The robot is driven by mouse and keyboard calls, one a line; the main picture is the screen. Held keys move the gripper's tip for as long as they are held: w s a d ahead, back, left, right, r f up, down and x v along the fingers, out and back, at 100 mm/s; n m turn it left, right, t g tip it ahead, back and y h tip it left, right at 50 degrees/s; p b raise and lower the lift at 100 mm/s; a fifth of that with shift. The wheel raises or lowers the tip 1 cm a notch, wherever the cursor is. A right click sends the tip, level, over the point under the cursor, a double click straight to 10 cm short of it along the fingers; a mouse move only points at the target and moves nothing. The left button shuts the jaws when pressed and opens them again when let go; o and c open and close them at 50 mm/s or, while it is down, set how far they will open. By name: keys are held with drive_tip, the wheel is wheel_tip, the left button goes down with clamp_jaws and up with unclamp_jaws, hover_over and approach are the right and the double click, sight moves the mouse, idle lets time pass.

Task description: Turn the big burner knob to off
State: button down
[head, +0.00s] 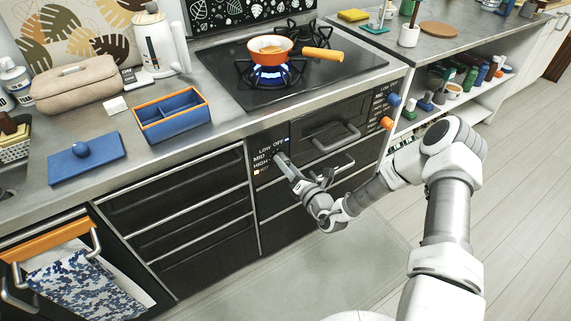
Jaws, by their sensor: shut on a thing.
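My gripper (284,160) is at the left end of the stove's front panel, in front of the dial labelled OFF, LOW, MID and HIGH. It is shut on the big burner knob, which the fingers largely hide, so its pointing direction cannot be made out. The lit burner (270,78) on the black cooktop (325,82) has a blue flame. An orange pan (270,47) sits over this flame, its handle pointing right.
A blue knob (394,99) and an orange knob (386,123) are on the panel's right end. An oven handle (337,139) juts out close to my gripper. A blue divided box (171,116) and a white kettle (154,43) stand left of the cooktop. The floor in front is clear.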

drive_tip(key=shift+r+m+p, duration=0.1)
drive_tip(key=shift+m+p, duration=0.95)
drive_tip(key=shift+m, duration=0.05)
drive_tip(key=shift+m+p, duration=1.15)
drive_tip(key=shift+m, duration=0.75)
drive_tip(key=shift+c, duration=1.5)
unclamp_jaws()
